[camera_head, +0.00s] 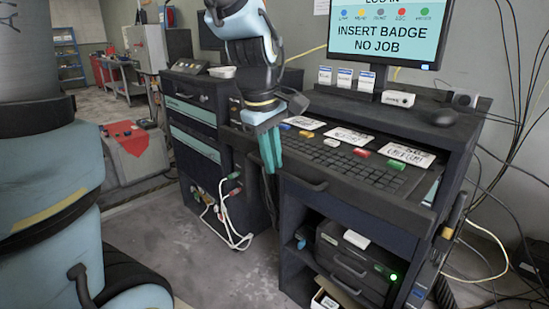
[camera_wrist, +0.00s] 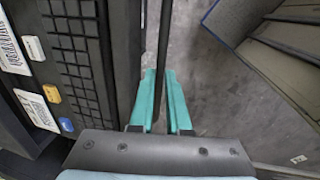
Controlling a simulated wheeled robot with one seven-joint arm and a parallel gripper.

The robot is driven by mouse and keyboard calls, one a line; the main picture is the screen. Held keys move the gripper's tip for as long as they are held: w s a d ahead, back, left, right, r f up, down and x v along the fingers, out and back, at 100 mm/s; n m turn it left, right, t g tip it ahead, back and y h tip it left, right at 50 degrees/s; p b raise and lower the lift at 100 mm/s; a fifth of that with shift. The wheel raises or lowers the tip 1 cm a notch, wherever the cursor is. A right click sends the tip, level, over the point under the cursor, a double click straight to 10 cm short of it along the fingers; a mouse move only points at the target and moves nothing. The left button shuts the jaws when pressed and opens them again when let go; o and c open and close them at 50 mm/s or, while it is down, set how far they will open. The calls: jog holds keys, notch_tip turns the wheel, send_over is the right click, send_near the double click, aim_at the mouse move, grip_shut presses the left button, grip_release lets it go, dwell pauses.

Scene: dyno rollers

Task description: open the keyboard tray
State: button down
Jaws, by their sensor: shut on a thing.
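The keyboard tray (camera_head: 410,204) is the dark shelf of the workstation below the monitor, with a black keyboard (camera_head: 343,159) and several cards and coloured blocks on it. The keyboard also shows at the left in the wrist view (camera_wrist: 75,60). A dark bar handle (camera_head: 306,184) runs along the tray's front; in the wrist view the bar (camera_wrist: 164,50) passes down between the fingers. My gripper (camera_head: 270,152) has teal fingers pointing down at the handle's left part. In the wrist view my gripper (camera_wrist: 163,100) is shut on the handle, one finger on each side.
A monitor (camera_head: 387,30) stands above the tray. A drawer cabinet (camera_head: 194,130) with loose cables (camera_head: 232,237) is at the left. A black device (camera_head: 350,265) sits on the shelf below. Cables hang at the right. Grey floor (camera_head: 170,245) is free in front.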

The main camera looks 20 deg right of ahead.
jog(key=c, duration=0.9)
grip_release()
jog(key=r, duration=0.3)
jog(key=a+r+b, duration=0.1)
jog(key=r, duration=0.3)
jog(key=s+r, duration=0.1)
jog(key=r, duration=0.2)
jog(key=shift+a+r+b, duration=0.3)
jog(key=shift+a+b, duration=0.05)
jog(key=shift+a, duration=0.05)
jog(key=a+f+m, duration=0.2)
jog(key=a+f, duration=0.4)
jog(key=w+a+f+m+y, duration=0.1)
jog(key=a+f+m, duration=0.1)
jog(key=a+f, duration=0.5)
jog(key=a+f+m, duration=0.3)
jog(key=a+f, duration=0.3)
jog(key=f, duration=0.1)
jog(key=shift+w+a+t+y, duration=0.3)
jog(key=shift+w+y, duration=0.05)
jog(key=shift+y, duration=0.05)
